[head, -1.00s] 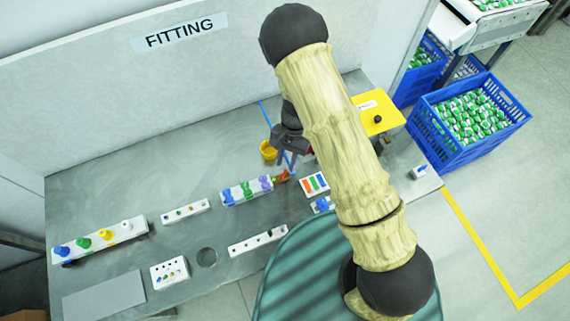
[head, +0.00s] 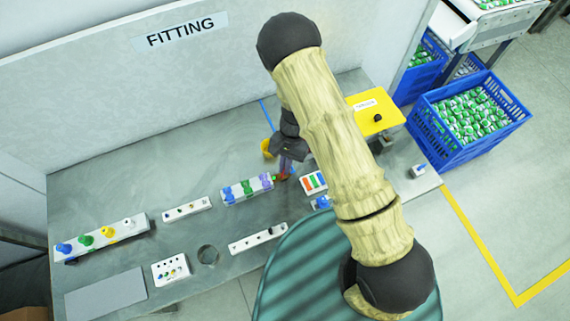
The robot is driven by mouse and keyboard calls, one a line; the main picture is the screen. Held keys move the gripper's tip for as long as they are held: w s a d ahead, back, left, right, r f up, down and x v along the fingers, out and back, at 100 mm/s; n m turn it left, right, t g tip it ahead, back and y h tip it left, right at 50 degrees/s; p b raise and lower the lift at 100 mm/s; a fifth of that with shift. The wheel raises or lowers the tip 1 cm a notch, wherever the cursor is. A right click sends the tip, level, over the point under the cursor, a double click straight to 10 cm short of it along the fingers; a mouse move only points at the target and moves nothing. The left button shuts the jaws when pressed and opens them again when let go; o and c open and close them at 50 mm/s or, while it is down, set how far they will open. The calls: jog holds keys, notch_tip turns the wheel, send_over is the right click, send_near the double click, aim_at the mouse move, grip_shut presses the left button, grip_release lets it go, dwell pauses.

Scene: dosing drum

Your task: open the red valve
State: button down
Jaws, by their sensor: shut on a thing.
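The red valve (head: 282,178) is at the right end of a row of coloured valves (head: 247,189) on the grey bench. Only a small part of its red handle shows. My gripper (head: 286,168) points down over it, with its fingers shut on the red handle. The fingers and my arm hide much of the handle, so its exact angle is hard to tell. The other valves in the row, blue, green and purple, stand to the left of my gripper.
A yellow cup (head: 266,149) stands close behind my gripper, partly hidden. A yellow panel with a black knob (head: 378,118) is to the right. A small block with coloured bars (head: 313,183) lies right of the valve. Several fittings blocks and a round hole (head: 208,255) are to the left.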

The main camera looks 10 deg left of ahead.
jog(key=m+b, duration=0.1)
jog(key=m+y+b, duration=0.1)
jog(key=m, duration=0.1)
jog(key=m+b, duration=0.2)
jog(key=shift+s+d+f+t+y, duration=0.15)
jog(key=shift+d+t+y, duration=0.1)
jog(key=shift+t+y, duration=0.15)
jog(key=m+b, duration=0.2)
jog(key=shift+s+m+t+y+b, duration=0.1)
jog(key=shift+m+t+y+b, duration=0.2)
jog(key=shift+m+t+b, duration=0.1)
jog(key=shift+d+m+b, duration=0.1)
jog(key=shift+m+b, duration=0.35)
jog(key=shift+m, duration=0.15)
jog(key=shift+r, duration=0.2)
jog(key=c, duration=1.6)
grip_release()
jog(key=shift+t, duration=0.3)
